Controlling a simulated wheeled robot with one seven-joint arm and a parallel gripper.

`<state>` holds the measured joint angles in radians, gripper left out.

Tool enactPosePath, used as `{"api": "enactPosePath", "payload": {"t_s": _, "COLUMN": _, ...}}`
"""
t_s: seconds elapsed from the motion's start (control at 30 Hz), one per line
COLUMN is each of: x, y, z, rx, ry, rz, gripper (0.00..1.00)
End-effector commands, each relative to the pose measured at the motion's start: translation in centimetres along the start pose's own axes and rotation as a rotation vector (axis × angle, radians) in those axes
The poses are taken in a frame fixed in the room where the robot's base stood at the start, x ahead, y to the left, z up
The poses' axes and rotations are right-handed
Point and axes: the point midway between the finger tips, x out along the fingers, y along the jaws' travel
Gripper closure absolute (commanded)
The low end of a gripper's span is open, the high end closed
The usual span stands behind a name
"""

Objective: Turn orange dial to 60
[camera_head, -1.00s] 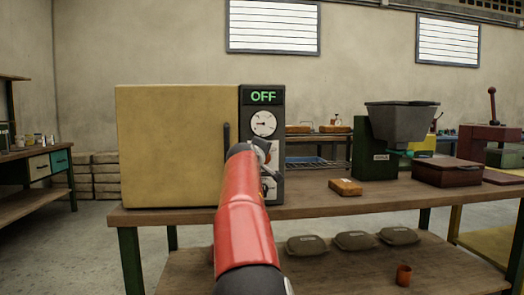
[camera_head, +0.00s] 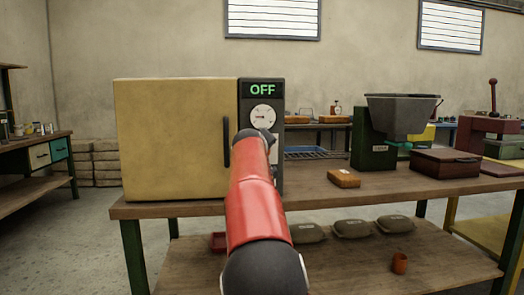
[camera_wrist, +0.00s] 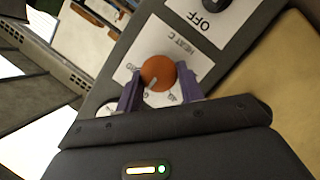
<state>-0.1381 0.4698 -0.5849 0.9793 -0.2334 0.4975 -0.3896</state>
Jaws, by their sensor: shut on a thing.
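The orange dial (camera_wrist: 158,73) shows in the wrist view on a white plate marked HEAT C, on the dark control panel of the yellow oven (camera_head: 175,140). My gripper (camera_wrist: 160,88) has its two purple fingers on either side of the dial and is shut on it. A pale pointer mark shows on the dial's lower part; the scale numbers near it are partly covered by the fingers. In the head view my red arm hides the dial and gripper. The display (camera_head: 262,90) reads OFF, above a white round gauge (camera_head: 262,116).
A black knob (camera_wrist: 212,4) beside an OFF label sits close to the dial on the panel. The oven's dark handle (camera_head: 227,142) is left of the panel. An orange block (camera_head: 343,178) and a grey hopper machine (camera_head: 400,118) stand to the right on the bench.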

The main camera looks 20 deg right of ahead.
Motion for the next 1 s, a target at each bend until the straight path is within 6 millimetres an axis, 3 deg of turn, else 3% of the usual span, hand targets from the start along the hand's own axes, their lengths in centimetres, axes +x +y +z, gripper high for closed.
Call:
{"api": "enactPosePath", "payload": {"t_s": 0.1, "x": 0.1, "y": -0.1, "z": 0.0, "rx": 0.000, "ry": -0.001, "rz": -0.001, "gripper": 0.85}}
{"api": "enactPosePath", "payload": {"t_s": 0.13, "x": 0.1, "y": -0.1, "z": 0.0, "rx": 0.000, "ry": -0.001, "rz": -0.001, "gripper": 0.60}}
{"api": "enactPosePath", "payload": {"t_s": 0.3, "x": 0.0, "y": -0.1, "z": 0.0, "rx": -0.001, "ry": -0.001, "rz": -0.001, "gripper": 0.41}}
{"api": "enactPosePath", "payload": {"t_s": 0.63, "x": -0.5, "y": -0.1, "z": 0.0, "rx": -0.001, "ry": 0.001, "rz": 0.000, "gripper": 0.41}}
{"api": "enactPosePath", "payload": {"t_s": 1.0, "x": -6.3, "y": -0.3, "z": 0.1, "rx": 0.000, "ry": 0.003, "rz": -0.002, "gripper": 0.41}}
